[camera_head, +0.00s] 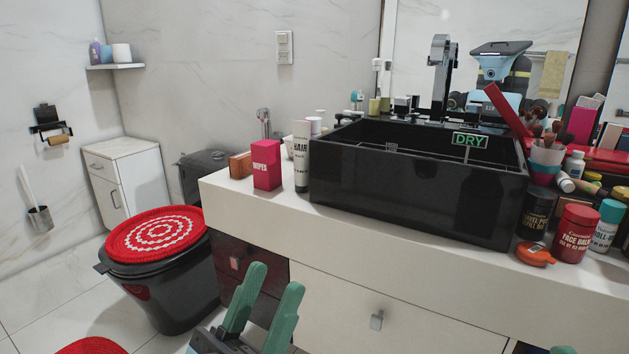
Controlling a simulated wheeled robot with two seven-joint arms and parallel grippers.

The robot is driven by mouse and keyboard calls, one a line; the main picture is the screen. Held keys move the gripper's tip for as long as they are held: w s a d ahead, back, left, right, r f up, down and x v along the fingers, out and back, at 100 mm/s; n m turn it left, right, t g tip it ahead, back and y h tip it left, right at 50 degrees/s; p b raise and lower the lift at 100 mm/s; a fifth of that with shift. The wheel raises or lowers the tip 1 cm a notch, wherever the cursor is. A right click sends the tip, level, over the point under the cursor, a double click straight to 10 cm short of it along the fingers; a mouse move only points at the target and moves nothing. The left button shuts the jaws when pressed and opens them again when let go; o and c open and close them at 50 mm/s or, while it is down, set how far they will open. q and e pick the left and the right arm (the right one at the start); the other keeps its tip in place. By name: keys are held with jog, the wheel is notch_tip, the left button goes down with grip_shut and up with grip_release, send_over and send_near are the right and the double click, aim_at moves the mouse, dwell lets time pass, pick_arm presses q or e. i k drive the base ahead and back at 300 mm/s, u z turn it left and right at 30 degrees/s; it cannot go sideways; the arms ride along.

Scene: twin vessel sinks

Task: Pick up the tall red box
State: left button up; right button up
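A tall red box (266,165) marked WIPES stands upright near the left end of the white counter (410,238). A white HAIR tube (301,156) stands close to its right, and a small brown box (240,165) is just behind its left side. My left gripper (276,280) has two green fingers spread apart with nothing between them. It is low in front of the counter, below the red box and apart from it. Only a small green tip of my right gripper (563,350) shows at the bottom edge; the rest is out of frame.
A black vessel sink (408,191) fills the counter's middle. Jars, bottles and an orange item (535,254) crowd its right. A black toilet with a red cover (155,234) stands left of the counter. The counter's front strip before the red box is clear.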

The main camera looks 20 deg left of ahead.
aim_at(265, 153)
jog(key=u, duration=0.55)
jog(key=k, duration=0.65)
jog(key=u, duration=1.3)
jog(key=i, duration=1.3)
jog(key=z, duration=0.35)
jog(key=i, duration=1.05)
jog(key=z, duration=1.1)
jog(key=i, duration=0.2)
jog(key=z, duration=0.2)
